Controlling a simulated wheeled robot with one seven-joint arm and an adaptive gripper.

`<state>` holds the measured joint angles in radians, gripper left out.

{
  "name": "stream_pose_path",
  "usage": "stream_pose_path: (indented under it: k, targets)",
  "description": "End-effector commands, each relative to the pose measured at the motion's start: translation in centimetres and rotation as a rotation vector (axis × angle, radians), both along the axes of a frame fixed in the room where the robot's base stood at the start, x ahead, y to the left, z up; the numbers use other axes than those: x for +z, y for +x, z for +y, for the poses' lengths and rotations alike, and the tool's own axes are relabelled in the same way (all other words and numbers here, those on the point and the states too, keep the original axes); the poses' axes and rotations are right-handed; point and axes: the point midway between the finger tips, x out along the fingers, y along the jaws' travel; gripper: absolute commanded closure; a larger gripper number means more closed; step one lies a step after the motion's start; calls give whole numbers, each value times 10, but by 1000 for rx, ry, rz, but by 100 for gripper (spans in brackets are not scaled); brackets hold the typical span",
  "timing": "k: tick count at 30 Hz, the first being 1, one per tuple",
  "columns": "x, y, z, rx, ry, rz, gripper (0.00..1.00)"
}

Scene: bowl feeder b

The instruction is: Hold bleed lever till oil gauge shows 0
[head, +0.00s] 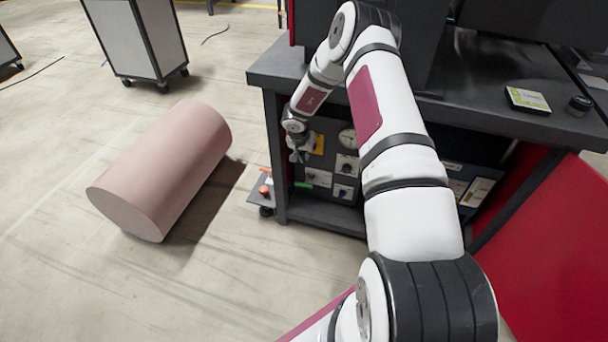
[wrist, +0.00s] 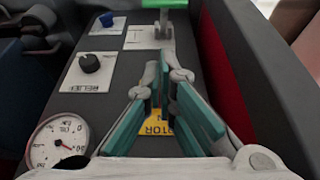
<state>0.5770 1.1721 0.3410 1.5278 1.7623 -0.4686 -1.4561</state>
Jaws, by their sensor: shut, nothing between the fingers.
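The oil gauge (wrist: 58,140) is a round white dial at the lower left of the wrist view; its reading is too small to tell. It also shows on the panel in the head view (head: 347,138). A green lever handle (wrist: 178,4) is at the top edge of the wrist view, beyond my fingertips; it also shows low on the panel in the head view (head: 303,184). Its label is not readable. My gripper (wrist: 170,70) is shut and empty, in front of the panel, apart from the lever. It also shows in the head view (head: 299,156).
A black RELIEF knob (wrist: 90,63) and a blue knob (wrist: 106,20) are on the panel, left of my fingers. A yellow label (wrist: 155,127) is partly hidden behind them. A red side wall (wrist: 228,60) runs along the right. A pink cylinder (head: 160,170) lies on the floor.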

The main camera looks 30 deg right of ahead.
Motion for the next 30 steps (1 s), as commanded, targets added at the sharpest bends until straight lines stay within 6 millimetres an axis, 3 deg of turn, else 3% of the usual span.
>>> stream_pose_path:
  k: [8, 23, 30]
  targets:
    - [-13, 3, -3, -1, 1, -1, 100]
    - [-100, 23, -29, -1, 0, 0, 100]
    - [-124, 15, -18, 3, -1, 0, 100]
